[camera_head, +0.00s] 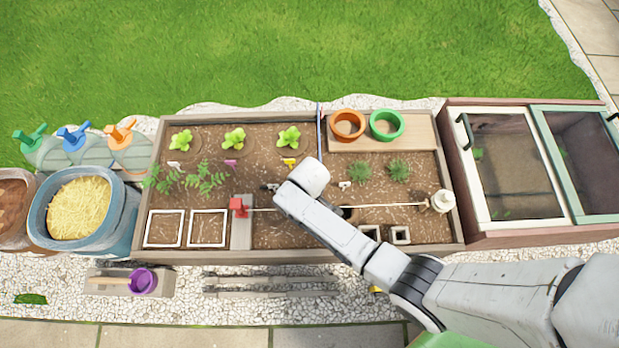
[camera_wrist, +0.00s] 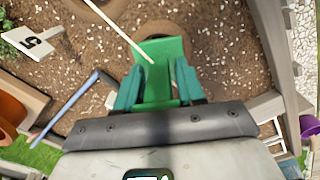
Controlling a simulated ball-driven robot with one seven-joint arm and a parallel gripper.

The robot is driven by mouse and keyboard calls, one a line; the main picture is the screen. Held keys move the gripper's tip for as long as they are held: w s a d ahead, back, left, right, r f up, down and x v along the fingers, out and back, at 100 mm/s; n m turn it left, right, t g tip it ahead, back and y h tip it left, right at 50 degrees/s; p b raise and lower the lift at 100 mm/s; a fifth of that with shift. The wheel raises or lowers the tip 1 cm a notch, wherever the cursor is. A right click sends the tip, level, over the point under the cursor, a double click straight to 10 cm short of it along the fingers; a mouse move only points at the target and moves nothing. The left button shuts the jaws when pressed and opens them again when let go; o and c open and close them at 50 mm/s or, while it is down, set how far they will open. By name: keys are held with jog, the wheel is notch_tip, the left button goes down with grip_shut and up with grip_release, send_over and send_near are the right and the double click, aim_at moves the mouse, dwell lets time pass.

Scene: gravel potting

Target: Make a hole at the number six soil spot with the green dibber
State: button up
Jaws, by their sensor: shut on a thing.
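My gripper (camera_wrist: 158,92) is shut on the green dibber (camera_wrist: 160,58), which sits between the teal fingers in the wrist view. The dibber's lower end is hidden. In the head view my arm covers the gripper and dibber over the middle of the planter bed (camera_head: 292,257). Brown soil with darker round spots lies below in the wrist view, one dark spot (camera_wrist: 172,32) just beyond the dibber. A white marker reading 5 (camera_wrist: 33,42) is at the upper left. I cannot make out a number six marker.
A pale line (camera_head: 385,206) runs from a red block (camera_head: 239,204) to a white knob (camera_head: 443,201). A blue rod (camera_wrist: 68,108) is near the gripper. Orange (camera_head: 347,123) and green (camera_head: 386,124) pots stand at the back right, seedlings (camera_head: 234,138) at the back left.

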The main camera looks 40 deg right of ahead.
jog(key=shift+f+b, duration=0.65)
jog(key=shift+f, duration=0.4)
jog(key=shift+r, duration=0.1)
notch_tip(320, 180, up, 10)
jog(key=p, duration=1)
jog(key=shift+p, duration=0.35)
jog(key=shift+r, duration=0.1)
notch_tip(320, 180, up, 5)
jog(key=p, duration=0.5)
